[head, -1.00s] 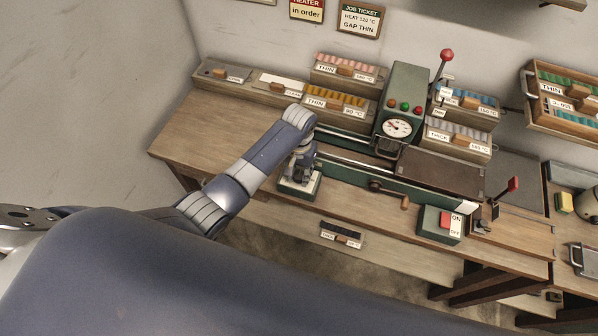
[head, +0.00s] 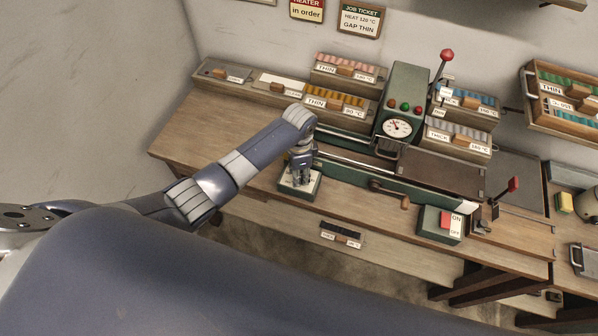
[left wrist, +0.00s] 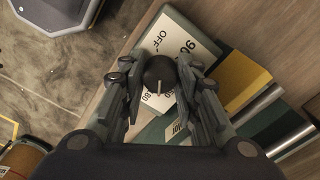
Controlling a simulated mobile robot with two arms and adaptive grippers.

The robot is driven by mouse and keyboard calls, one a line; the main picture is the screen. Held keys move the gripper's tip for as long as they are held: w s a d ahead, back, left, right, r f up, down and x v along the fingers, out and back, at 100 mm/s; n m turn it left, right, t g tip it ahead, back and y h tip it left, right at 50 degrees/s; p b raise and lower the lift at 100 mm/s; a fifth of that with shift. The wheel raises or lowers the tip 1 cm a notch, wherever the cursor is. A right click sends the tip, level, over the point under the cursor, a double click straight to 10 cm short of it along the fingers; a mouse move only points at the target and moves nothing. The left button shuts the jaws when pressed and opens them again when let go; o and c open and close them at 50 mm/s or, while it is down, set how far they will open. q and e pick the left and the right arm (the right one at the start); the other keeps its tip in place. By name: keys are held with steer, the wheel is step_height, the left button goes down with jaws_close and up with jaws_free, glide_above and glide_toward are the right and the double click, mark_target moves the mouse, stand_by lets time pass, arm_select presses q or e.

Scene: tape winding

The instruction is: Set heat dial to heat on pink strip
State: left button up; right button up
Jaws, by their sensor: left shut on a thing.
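The heat dial is a small green box with a white plate (head: 287,187) at the bench's front edge. In the left wrist view the dial's round black knob (left wrist: 160,73) has a pale pointer line on its lower part. The plate (left wrist: 172,38) reads "OFF", "90" and a partly covered "180". My left gripper (left wrist: 161,82) is shut on the knob, one finger on each side; from the head my left gripper (head: 300,190) hides the knob. A box of pinkish strips (head: 348,62) marked "THIN" stands at the back. My right gripper is not in view.
A job ticket (head: 360,19) on the wall reads "HEAT 120 °C, GAP THIN". Right of the dial are a crank handle (head: 390,193), a red on/off switch box (head: 441,223) and a gauge (head: 397,127). The bench's left part (head: 205,130) is clear.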

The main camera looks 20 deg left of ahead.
arm_select(q)
steer(key=shift+m, duration=1.7)
steer(key=o, duration=1.1)
